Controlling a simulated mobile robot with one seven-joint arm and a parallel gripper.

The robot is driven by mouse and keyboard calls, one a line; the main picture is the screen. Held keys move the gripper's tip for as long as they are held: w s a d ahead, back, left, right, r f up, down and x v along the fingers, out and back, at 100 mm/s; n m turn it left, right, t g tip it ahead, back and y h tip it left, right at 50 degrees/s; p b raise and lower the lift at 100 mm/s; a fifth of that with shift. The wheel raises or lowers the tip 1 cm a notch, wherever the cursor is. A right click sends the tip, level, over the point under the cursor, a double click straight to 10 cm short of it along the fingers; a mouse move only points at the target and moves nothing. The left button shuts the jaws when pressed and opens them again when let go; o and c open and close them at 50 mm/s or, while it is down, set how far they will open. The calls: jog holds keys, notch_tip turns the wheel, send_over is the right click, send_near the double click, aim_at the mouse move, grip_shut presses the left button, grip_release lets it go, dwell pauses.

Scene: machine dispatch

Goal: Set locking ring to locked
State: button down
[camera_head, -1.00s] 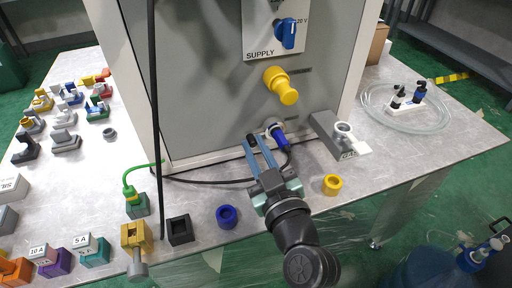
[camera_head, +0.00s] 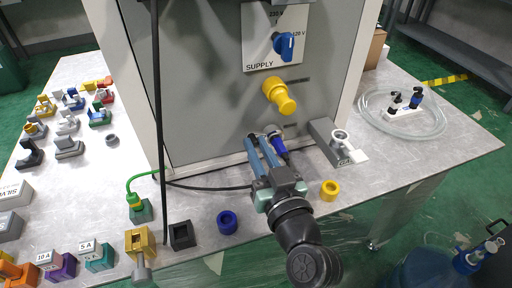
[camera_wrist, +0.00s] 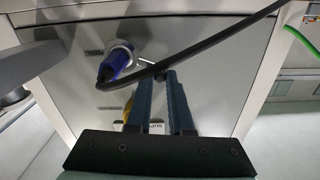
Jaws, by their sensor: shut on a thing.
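A blue plug (camera_head: 278,144) with a black cable sits in a round grey collar (camera_head: 271,130) low on the front of the grey cabinet; this collar looks like the locking ring. In the wrist view the blue plug (camera_wrist: 116,61) points out of the light grey ring (camera_wrist: 126,46). My gripper (camera_head: 258,138) reaches up from the table's front edge, its blue fingers just left of the plug. In the wrist view its fingertips (camera_wrist: 158,74) are close together beside the ring, near a thin light bar. The cable crosses the tips and hides part of what they hold.
A yellow knob (camera_head: 280,96) and the blue supply switch (camera_head: 287,45) are above on the cabinet. A grey bracket (camera_head: 325,137) stands at right. A blue ring (camera_head: 227,221) and a yellow ring (camera_head: 329,190) lie near the front edge. The black cable (camera_wrist: 210,45) crosses closely.

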jog(key=r+m+p, duration=0.1)
jog(key=m, duration=0.1)
jog(key=d+r+m+p, duration=0.1)
jog(key=m, duration=0.2)
jog(key=d+r+m+p, duration=0.1)
jog(key=m, duration=0.1)
jog(key=shift+w+d+p, duration=0.15)
jog(key=shift+w+p, duration=0.15)
jog(key=shift+w, duration=0.05)
jog(key=m, duration=0.1)
jog(key=d+m+p, duration=0.1)
jog(key=m, duration=0.2)
jog(key=shift+w+d+r+p, duration=0.15)
jog(key=shift+w+d+p, duration=0.1)
jog(key=shift+p, duration=0.05)
jog(key=shift+w+d+m+p, duration=0.2)
jog(key=shift+d+m+p, duration=0.4)
jog(key=shift+m, duration=0.7)
jog(key=c, duration=0.8)
grip_release()
jog(key=b+v, duration=0.1)
jog(key=v, duration=1.2)
